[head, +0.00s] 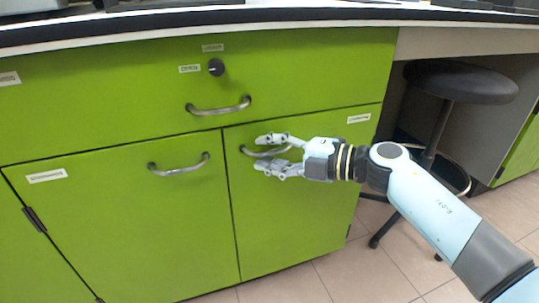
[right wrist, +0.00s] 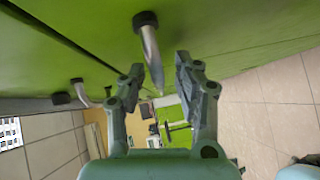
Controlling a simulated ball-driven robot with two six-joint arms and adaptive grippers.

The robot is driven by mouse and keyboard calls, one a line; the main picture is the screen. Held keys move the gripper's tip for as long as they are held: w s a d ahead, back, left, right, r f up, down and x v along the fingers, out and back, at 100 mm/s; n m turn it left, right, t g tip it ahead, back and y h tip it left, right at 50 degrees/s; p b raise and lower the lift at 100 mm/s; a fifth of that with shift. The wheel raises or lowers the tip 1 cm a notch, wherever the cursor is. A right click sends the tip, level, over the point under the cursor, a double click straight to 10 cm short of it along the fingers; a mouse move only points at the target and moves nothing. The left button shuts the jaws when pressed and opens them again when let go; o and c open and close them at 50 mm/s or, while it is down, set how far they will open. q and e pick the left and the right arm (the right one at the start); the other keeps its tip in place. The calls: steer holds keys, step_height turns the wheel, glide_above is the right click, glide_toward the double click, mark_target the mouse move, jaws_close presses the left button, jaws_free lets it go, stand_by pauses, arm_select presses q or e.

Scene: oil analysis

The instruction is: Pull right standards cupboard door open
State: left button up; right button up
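The green right cupboard door (head: 290,215) is below the drawer and looks closed, flush with its neighbour. Its curved metal handle (head: 248,151) is near the door's upper left corner. My right gripper (head: 261,153) is at this handle, with one finger above it and one below. In the right wrist view, the handle (right wrist: 150,55) runs between the two spread fingers of the gripper (right wrist: 158,70). The fingers look open, with gaps beside the bar. My left gripper is not in view.
The left door (head: 130,225) and its handle (head: 180,168) are beside it. The drawer handle (head: 218,109) and a black knob (head: 216,67) are above. A black stool (head: 460,82) stands right of the cupboard. Tiled floor (head: 350,272) lies free in front.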

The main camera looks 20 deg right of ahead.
steer(key=shift+c, duration=0.3)
jaws_close()
stand_by(0.3)
